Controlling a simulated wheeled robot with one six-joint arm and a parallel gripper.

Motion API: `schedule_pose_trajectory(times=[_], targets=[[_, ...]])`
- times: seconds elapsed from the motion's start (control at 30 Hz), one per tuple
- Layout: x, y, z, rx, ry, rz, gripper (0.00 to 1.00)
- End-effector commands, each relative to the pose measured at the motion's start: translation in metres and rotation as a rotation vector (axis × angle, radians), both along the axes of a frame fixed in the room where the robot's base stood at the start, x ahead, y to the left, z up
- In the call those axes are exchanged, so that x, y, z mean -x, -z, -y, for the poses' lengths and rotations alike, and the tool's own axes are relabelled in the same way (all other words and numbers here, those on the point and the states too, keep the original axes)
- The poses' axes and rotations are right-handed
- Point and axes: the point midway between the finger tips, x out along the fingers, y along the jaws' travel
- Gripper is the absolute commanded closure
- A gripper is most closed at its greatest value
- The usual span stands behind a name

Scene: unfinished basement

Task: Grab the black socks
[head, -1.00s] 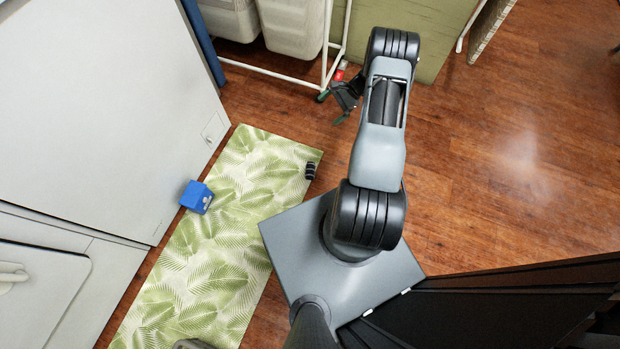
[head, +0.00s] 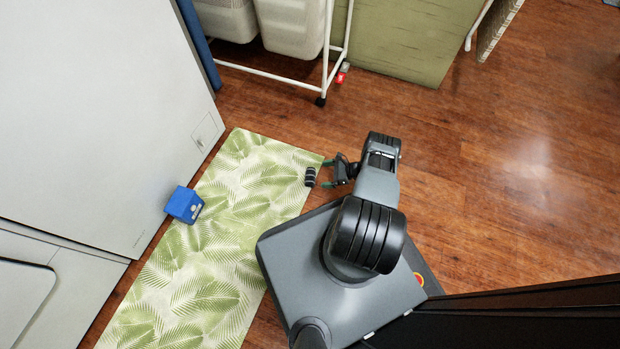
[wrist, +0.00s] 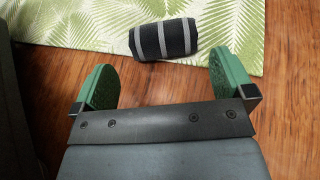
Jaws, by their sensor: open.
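The black socks (head: 310,176) are a small dark roll with pale grey stripes, lying at the right edge of the leaf-patterned mat. In the wrist view the socks (wrist: 163,39) lie just beyond the fingertips, across the gap between them. My gripper (head: 327,174) is open, low beside the mat, with its green fingers pointing left at the socks. In the wrist view my gripper (wrist: 165,66) shows both green fingers wide apart with nothing between them.
The green leaf mat (head: 215,262) lies along the white cabinet (head: 95,110). A blue box (head: 184,205) stands at the mat's left edge. A white rack (head: 270,72) with bins and a red object (head: 343,72) are at the back. Wood floor (head: 500,200) is clear on the right.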

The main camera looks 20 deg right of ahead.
Motion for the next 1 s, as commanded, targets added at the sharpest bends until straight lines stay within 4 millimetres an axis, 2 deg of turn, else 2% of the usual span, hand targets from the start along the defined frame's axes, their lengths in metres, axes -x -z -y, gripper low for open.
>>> schedule_pose_trajectory(times=[0.13, 0.37, 0.7, 1.0], targets=[[-0.009, 0.008, -0.015, 0.001, -0.003, 0.000, 0.00], [-0.015, 0.012, -0.025, 0.002, -0.002, 0.001, 0.00], [-0.035, 0.027, -0.058, 0.001, -0.003, 0.000, 0.00], [-0.039, 0.028, -0.064, 0.001, -0.001, 0.000, 0.00]])
